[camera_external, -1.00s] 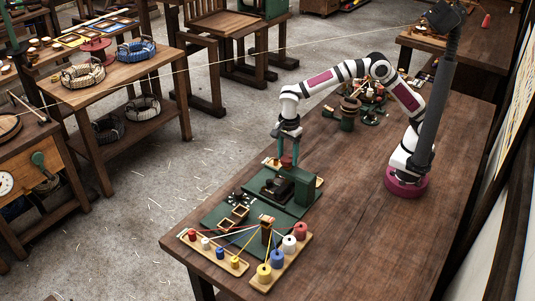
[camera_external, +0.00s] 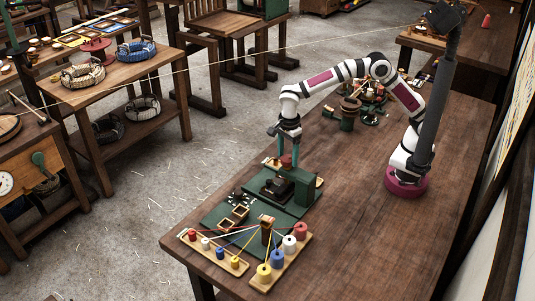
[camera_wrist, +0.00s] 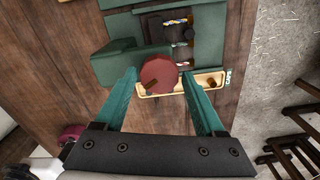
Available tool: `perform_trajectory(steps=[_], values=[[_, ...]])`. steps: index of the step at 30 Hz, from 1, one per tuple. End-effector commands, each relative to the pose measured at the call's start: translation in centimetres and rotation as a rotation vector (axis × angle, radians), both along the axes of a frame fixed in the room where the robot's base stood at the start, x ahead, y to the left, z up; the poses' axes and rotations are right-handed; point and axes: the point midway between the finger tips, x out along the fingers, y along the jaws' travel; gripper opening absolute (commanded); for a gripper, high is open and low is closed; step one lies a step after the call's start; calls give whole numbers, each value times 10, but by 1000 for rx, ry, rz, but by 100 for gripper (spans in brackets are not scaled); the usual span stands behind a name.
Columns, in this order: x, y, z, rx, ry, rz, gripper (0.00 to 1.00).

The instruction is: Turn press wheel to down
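The press wheel (camera_wrist: 160,72) is a round dark red knob with a small brown mark, on the green press (camera_wrist: 118,66). It shows small and red in the external view (camera_external: 286,162), below my fingers. My gripper (camera_wrist: 159,78) has two teal fingers, one on each side of the wheel in the wrist view. Narrow gaps show between the fingers and the wheel's rim, so the gripper looks open around it. In the external view my gripper (camera_external: 289,150) points down over the far end of the press. Whether the fingertips are level with the wheel is hard to tell.
A wooden tray labelled CAPS (camera_wrist: 206,84) lies beside the wheel, near the right finger. Toward the table's near end stand boards with coloured spools (camera_external: 277,259) and taut strands. The table (camera_external: 360,220) is clear right of the press.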

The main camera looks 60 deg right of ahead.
Motion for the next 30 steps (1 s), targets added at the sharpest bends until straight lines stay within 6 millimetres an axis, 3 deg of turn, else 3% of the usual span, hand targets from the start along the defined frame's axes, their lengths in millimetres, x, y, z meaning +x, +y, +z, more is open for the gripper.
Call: perform_trajectory(steps=[3, 11, 14, 17, 24, 30], values=[[0, 0, 0, 0, 1, 1, 91], [-1, 1, 0, 1, 1, 1, 91], [0, 1, 10, 2, 0, 2, 91], [0, 1, 34, 4, -3, 1, 91], [0, 1, 110, 4, -3, 1, 91], [0, 1, 149, 3, -2, 1, 91]])
